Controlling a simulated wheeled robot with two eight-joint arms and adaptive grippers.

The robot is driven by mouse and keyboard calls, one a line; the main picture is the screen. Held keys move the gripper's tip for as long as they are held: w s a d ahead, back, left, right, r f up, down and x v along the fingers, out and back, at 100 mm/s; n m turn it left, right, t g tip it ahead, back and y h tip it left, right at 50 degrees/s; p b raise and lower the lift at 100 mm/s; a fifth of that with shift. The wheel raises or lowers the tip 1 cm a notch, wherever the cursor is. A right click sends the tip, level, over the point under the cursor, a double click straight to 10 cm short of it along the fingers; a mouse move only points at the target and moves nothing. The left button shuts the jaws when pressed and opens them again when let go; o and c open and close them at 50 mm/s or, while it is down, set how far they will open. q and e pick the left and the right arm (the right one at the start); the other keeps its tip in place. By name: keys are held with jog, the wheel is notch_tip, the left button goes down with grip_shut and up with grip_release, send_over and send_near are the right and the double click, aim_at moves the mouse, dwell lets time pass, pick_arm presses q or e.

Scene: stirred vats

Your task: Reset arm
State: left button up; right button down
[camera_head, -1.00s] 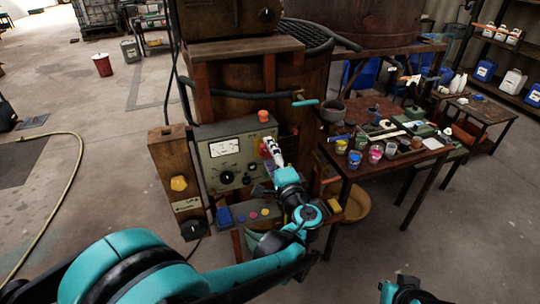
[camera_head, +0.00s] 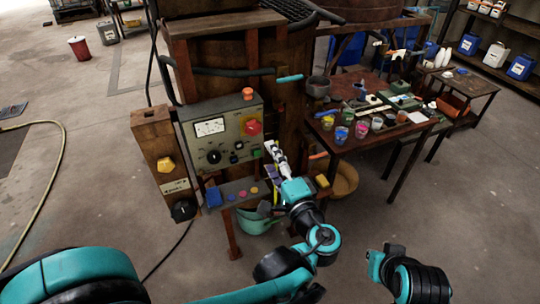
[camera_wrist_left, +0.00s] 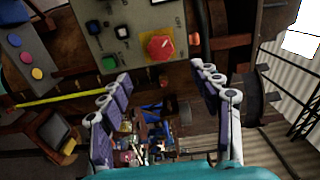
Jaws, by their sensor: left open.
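My left arm reaches in from the lower left. The panel carries a gauge, a black dial and a red knob (camera_head: 252,128), which is in full sight. In the left wrist view the two fingers (camera_wrist_left: 160,75) stand wide apart, with the red knob (camera_wrist_left: 160,46) beyond the tips and nothing between them. Part of my right arm shows at the lower right; its fingers cannot be made out.
A shelf (camera_head: 238,198) with coloured buttons juts out below the panel. A teal bucket (camera_head: 255,222) stands under it. A table (camera_head: 345,165) with paint pots is at right. A box with a yellow knob (camera_head: 164,165) stands left. The floor in front is open.

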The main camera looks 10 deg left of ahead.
dwell(0.3)
pick_arm(q)
jog(key=s+a+f+n+g+h, duration=0.45)
jog(key=s+a+f+g, duration=0.2)
jog(key=a+f, duration=0.35)
jog(key=s+d+f+n+g+h, duration=0.1)
jog(key=s+d+f+n+h, duration=0.1)
jog(key=s+n+h, duration=0.3)
jog(key=shift+s+f+n, duration=0.3)
jog(key=shift+s+n, duration=0.45)
jog(key=shift+s, duration=0.75)
jog(key=shift+g+h, duration=0.25)
